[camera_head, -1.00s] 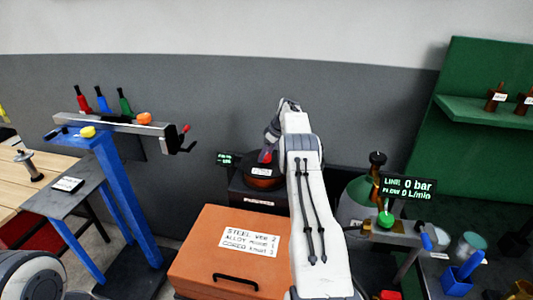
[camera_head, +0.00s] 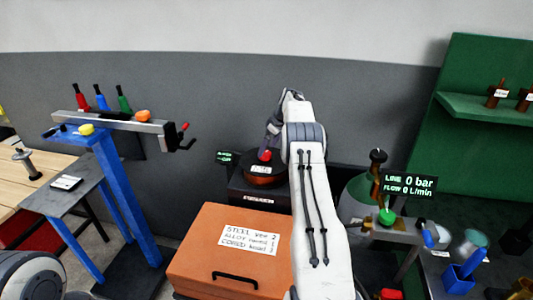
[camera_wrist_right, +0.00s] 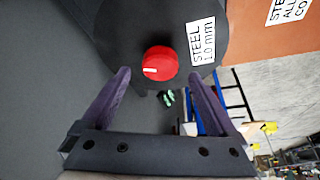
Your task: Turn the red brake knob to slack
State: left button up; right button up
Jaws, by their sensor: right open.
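The red brake knob (camera_head: 264,155) sits on top of a dark round spool (camera_head: 262,176) behind the orange box. In the right wrist view the round red knob (camera_wrist_right: 160,63) carries a short white mark at its lower left edge. My right gripper (camera_wrist_right: 159,74) is open, with its two dark fingers on either side of the knob and gaps on both sides. Whether the fingertips are level with the knob cannot be told. A label reading "STEEL 1.0 mm" (camera_wrist_right: 201,42) is on the spool. My left gripper is out of view.
The orange box (camera_head: 195,262) with a black handle stands in front of the spool. A grey gas cylinder (camera_head: 360,198) and a display reading 0 bar (camera_head: 408,185) are to the right. A blue stand (camera_head: 130,205) is at left.

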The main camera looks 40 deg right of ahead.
jog(key=b+v, duration=0.1)
jog(key=v, duration=0.6)
jog(key=shift+r+b, duration=0.3)
jog(key=shift+r, duration=0.1)
jog(key=shift+s, duration=0.1)
